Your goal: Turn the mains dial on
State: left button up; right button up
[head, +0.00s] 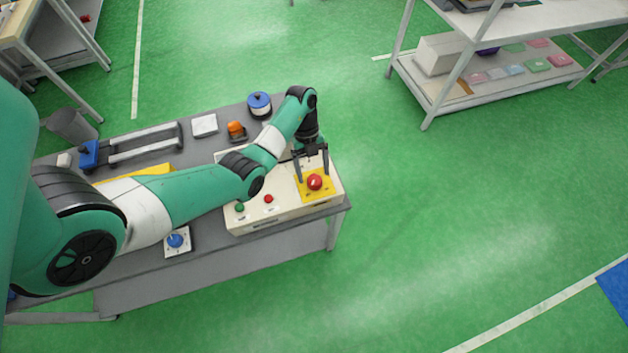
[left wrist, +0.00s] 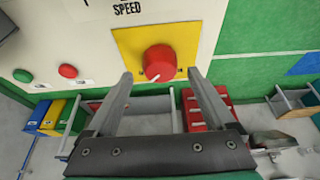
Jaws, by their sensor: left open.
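A red round dial (head: 315,182) sits on a yellow plate (head: 328,194) at the right end of the cream control box (head: 290,211). In the left wrist view the dial (left wrist: 160,61) shows a white pointer mark at its lower edge, leaning slightly left. I cannot read any label on its plate. My left gripper (head: 312,172) points down at the dial with its fingers spread and empty. In the left wrist view the fingertips (left wrist: 160,75) lie on either side of the dial's lower part; I see no contact. My right gripper is not in view.
The box also has a green button (head: 239,208) and a red button (head: 268,198). A blue knob on a white plate (head: 177,241) is at the bench's front edge. An orange beacon (head: 236,130) and a blue-topped canister (head: 259,104) stand behind. Floor to the right is clear.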

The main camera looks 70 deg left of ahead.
pick_arm(q)
jog(key=shift+x, duration=1)
jog(key=shift+r, duration=0.1)
jog(key=c, duration=1.4)
